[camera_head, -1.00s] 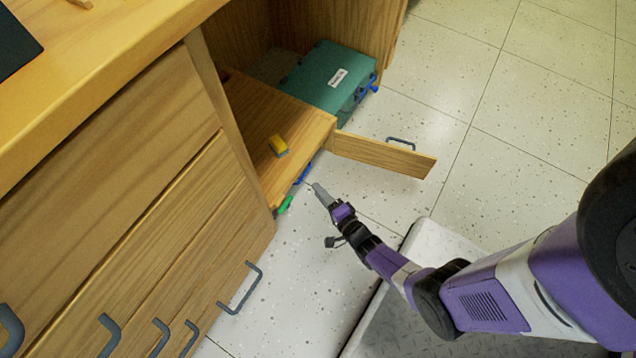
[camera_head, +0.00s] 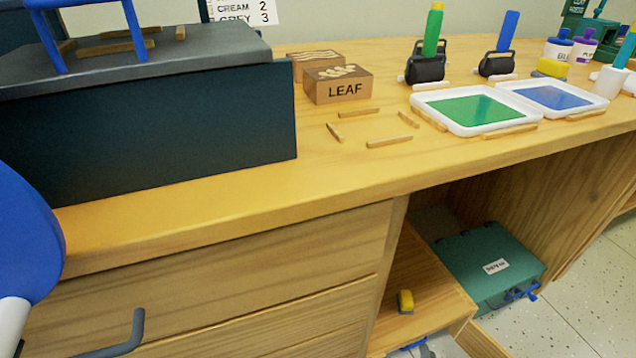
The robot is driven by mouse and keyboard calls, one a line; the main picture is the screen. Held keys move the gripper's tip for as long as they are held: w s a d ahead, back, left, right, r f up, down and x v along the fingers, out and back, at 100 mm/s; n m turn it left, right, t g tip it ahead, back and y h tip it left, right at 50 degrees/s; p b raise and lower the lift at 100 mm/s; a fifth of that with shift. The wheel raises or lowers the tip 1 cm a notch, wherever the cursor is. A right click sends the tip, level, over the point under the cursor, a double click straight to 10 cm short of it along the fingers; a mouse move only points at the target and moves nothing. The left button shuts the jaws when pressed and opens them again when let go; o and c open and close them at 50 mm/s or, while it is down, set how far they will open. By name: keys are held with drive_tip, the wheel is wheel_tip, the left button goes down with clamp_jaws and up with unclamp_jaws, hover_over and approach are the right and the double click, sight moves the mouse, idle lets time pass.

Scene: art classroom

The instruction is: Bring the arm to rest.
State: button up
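My arm's purple links are out of the picture now. A small grey shape (camera_head: 437,347) at the bottom edge, below the open cupboard, may be the tip of my gripper. Too little of it shows to tell whether it is open or shut, or whether it holds anything. A small yellow block (camera_head: 405,302) lies on the wooden shelf (camera_head: 432,290) just above it. A bit of blue shows under the shelf's front edge.
A green case (camera_head: 490,265) stands in the cupboard bay. An open wooden flap (camera_head: 480,342) juts out below. A drawer handle (camera_head: 115,340) and a blue rounded object (camera_head: 28,215) are at left. The desktop (camera_head: 330,165) carries blocks, sticks and paint trays (camera_head: 475,128).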

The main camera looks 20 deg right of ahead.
drive_tip(key=s+a+r+n+y, duration=0.2)
drive_tip(key=s+a+r+n, duration=0.4)
drive_tip(key=r, duration=0.6)
drive_tip(key=s+a+r+n+y+p, duration=0.15)
drive_tip(key=s+a+r+n, duration=0.25)
drive_tip(key=s+a+r, duration=0.45)
drive_tip(key=s+a+r+n+y+b, duration=0.1)
drive_tip(key=s+a+r+n+y, duration=0.4)
drive_tip(key=r, duration=1)
wheel_tip(320, 180, up, 37)
drive_tip(key=s+h+p, duration=0.2)
drive_tip(key=p, duration=3.6)
drive_tip(key=shift+s+d, duration=0.2)
